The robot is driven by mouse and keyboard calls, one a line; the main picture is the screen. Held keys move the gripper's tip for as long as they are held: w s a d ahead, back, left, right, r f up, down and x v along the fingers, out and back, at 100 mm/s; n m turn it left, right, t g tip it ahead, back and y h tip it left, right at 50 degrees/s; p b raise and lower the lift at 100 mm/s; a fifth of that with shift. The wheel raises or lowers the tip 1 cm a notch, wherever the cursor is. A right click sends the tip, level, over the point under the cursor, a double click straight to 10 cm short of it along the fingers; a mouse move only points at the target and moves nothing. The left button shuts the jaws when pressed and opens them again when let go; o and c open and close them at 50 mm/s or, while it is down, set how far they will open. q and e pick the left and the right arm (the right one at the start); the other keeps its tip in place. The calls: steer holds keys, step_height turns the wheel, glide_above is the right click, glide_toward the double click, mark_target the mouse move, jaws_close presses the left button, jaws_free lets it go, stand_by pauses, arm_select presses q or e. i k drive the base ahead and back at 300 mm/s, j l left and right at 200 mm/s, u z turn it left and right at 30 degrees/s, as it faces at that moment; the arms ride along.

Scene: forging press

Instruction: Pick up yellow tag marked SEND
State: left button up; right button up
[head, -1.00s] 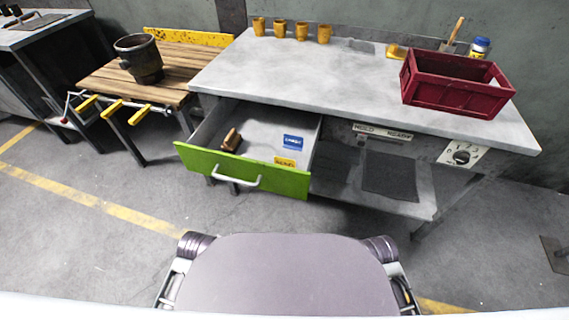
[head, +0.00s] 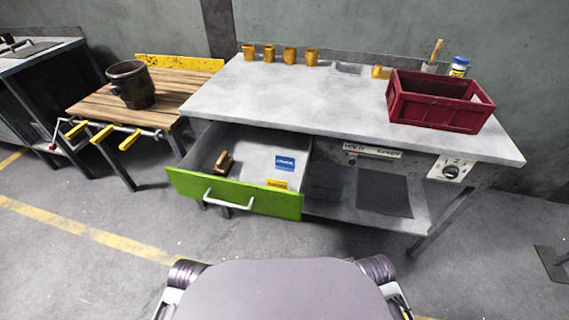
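A yellow tag (head: 277,184) lies in the open drawer near its front edge; its lettering is too small to read. A blue tag (head: 285,163) lies just behind it. A small brown wooden object (head: 224,162) is at the drawer's left side. The drawer has a green front (head: 235,194) with a pale handle and is pulled out under the grey workbench. Neither of my grippers is in view; only parts of my own body show at the bottom.
On the workbench (head: 300,98) stand several yellow cups (head: 269,54), a dark red crate (head: 437,101) and a blue-capped bottle (head: 458,67). A wooden table (head: 175,88) with a dark pot (head: 131,84) and yellow-handled clamps is at the left. Floor before the drawer is clear.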

mark_target(276, 183)
steer(key=j+z, duration=0.3)
steer(key=j, duration=0.3)
steer(key=j+z, duration=0.25)
steer(key=j, duration=0.4)
steer(key=j+z, duration=0.3)
steer(key=j, duration=0.3)
steer(key=k+j+z, duration=0.1)
steer(key=j+z, duration=0.15)
steer(key=j, duration=0.35)
steer(key=k+j+z, duration=0.15)
steer(key=j+z, duration=0.15)
steer(key=j, duration=0.3)
steer(key=k+j+z, duration=0.25)
steer(key=j, duration=0.25)
steer(key=k+j+z, duration=0.3)
steer(key=j, duration=0.2)
steer(key=k+j+z, duration=0.25)
steer(key=j, duration=0.2)
